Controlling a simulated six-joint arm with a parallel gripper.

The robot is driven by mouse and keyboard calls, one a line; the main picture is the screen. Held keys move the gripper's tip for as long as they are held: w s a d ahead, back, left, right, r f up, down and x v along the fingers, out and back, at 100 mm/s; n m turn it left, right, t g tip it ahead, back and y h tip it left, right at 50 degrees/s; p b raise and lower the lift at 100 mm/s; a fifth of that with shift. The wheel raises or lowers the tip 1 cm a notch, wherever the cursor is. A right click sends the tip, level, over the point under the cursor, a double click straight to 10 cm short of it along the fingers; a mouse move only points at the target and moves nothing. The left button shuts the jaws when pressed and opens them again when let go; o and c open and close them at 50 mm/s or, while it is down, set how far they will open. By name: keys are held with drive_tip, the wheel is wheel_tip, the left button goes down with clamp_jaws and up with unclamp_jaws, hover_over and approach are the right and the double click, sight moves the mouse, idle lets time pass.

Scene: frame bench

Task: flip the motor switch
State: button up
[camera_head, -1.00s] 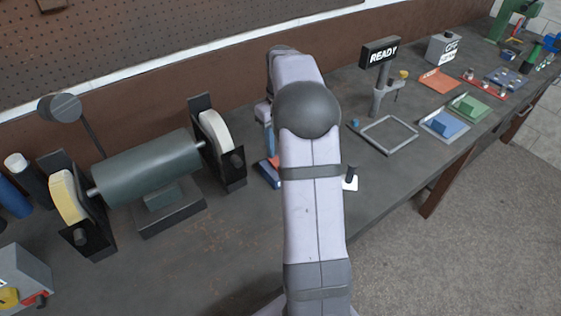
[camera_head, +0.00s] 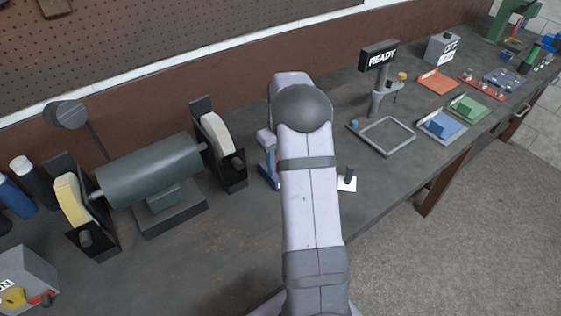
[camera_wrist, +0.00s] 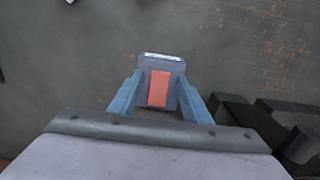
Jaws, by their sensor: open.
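The motor switch (camera_wrist: 159,90) shows in the wrist view as a grey-blue box with an orange-red rocker and a pale strip at its top edge. My gripper (camera_wrist: 160,76) is open, with one blue finger on each side of the switch. I cannot tell whether the fingers touch it or how high they are above it. In the head view my arm hides the switch, and part of my gripper (camera_head: 268,165) shows at the arm's left edge. The green motor (camera_head: 148,172), with a wheel at each end, stands to the left.
Right of my arm are a small white plate with a dark post (camera_head: 347,181), a grey square frame (camera_head: 386,137) and a READY sign (camera_head: 379,56). Coloured trays stand farther right. A grey box (camera_head: 27,278) is at lower left.

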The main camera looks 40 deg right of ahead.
drive_tip(key=c, duration=1.1)
drive_tip(key=shift+o, duration=0.3)
drive_tip(key=shift+r+p, duration=0.1)
drive_tip(key=shift+p, duration=0.3)
drive_tip(key=shift+w+r+g+p, duration=0.25)
drive_tip(key=shift+g+p, duration=0.25)
drive_tip(key=shift+p, duration=0.5)
drive_tip(key=shift+w+f+g+p, duration=0.15)
drive_tip(key=shift+w+g+p, duration=0.2)
drive_tip(key=shift+g+p, duration=0.7)
drive_tip(key=shift+w+g, duration=0.1)
drive_tip(key=shift+g, duration=0.45)
